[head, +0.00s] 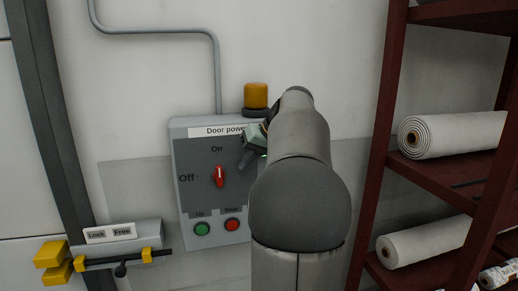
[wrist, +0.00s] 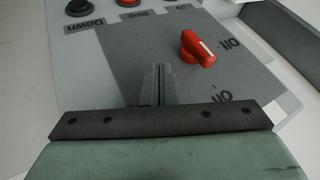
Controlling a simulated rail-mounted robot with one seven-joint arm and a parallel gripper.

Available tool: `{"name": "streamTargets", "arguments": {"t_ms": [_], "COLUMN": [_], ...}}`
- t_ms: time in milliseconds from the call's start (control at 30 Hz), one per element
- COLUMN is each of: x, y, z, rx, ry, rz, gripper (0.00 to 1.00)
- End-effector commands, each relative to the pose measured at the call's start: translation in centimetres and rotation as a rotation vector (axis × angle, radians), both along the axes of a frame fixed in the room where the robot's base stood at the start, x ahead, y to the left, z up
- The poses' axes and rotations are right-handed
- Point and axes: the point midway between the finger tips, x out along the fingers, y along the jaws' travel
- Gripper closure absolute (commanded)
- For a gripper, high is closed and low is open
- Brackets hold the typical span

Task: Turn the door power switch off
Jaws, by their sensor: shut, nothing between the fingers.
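The grey door power panel (head: 190,215) is on the wall, with "On" above and "Off" to the left of its red rotary switch (head: 219,176). The switch handle stands about upright, its white mark towards "On". In the wrist view the panel (wrist: 110,65) appears upside down, with the red switch (wrist: 198,49) right of the fingers. My gripper (head: 246,161) is in front of the panel, up and right of the switch and apart from it. Its fingers also show in the wrist view (wrist: 160,85), shut and empty. My arm hides the panel's right part in the head view.
A green "Up" button (head: 202,229) and a red "Stop" button (head: 233,225) sit below the switch. An amber lamp (head: 256,95) is above the panel. A lock bolt (head: 120,260) is at lower left; a dark red rack (head: 375,150) with white rolls stands right.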

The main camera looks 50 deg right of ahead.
Motion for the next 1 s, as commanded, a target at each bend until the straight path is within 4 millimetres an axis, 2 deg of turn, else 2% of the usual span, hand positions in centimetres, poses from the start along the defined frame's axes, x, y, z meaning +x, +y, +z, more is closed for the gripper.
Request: {"name": "streamTargets", "arguments": {"t_ms": [133, 333, 1000], "x": [1.2, 2.1, 1.8], "y": [2.0, 3.3, 3.0], "z": [0.0, -0.2, 0.1], "rx": [-0.002, -0.002, -0.041], "ry": [0.000, 0.000, 0.024], "rz": [0.004, 0.001, -0.015], "gripper": [1.00, 1.00, 1.00]}}
